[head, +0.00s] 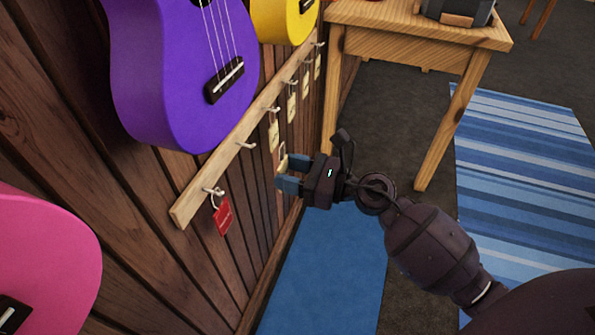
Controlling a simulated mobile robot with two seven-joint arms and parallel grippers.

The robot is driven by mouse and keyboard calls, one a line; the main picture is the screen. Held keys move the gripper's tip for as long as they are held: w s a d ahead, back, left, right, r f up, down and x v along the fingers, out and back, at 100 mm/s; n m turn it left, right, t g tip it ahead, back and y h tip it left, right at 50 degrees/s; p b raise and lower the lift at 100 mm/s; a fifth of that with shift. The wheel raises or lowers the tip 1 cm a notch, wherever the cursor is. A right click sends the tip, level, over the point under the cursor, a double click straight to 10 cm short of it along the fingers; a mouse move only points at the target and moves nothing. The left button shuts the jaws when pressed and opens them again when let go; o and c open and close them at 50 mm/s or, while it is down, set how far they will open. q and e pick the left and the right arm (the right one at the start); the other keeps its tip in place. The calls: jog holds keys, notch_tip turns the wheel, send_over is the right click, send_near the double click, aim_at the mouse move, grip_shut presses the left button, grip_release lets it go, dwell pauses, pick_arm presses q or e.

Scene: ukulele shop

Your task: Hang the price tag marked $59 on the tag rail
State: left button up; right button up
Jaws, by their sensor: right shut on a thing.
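The wooden tag rail (228,160) runs along the plank wall, with several light hooks on it. My right gripper (281,173) reaches in from the right and is shut on a small cream-yellow price tag (284,163), with its pale loop sticking up above the fingers. The marking on this tag is too small to read. The tag is just right of and a little below an empty hook (246,146), apart from it in the picture. My left gripper is not in view.
A red tag (222,217) hangs from the rail's near hook, and several cream tags (274,134) hang farther along. Purple (170,75), yellow (283,18) and pink (45,255) ukuleles are above and left. A wooden table (400,24) stands at the back.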

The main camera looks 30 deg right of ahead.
jog(key=shift+f+x, duration=0.25)
jog(key=shift+x, duration=0.9)
jog(key=shift+f+x, duration=0.25)
jog(key=shift+x, duration=0.95)
jog(key=shift+f+x, duration=0.25)
jog(key=shift+x, duration=0.9)
jog(key=o, duration=1)
jog(key=shift+c, duration=0.2)
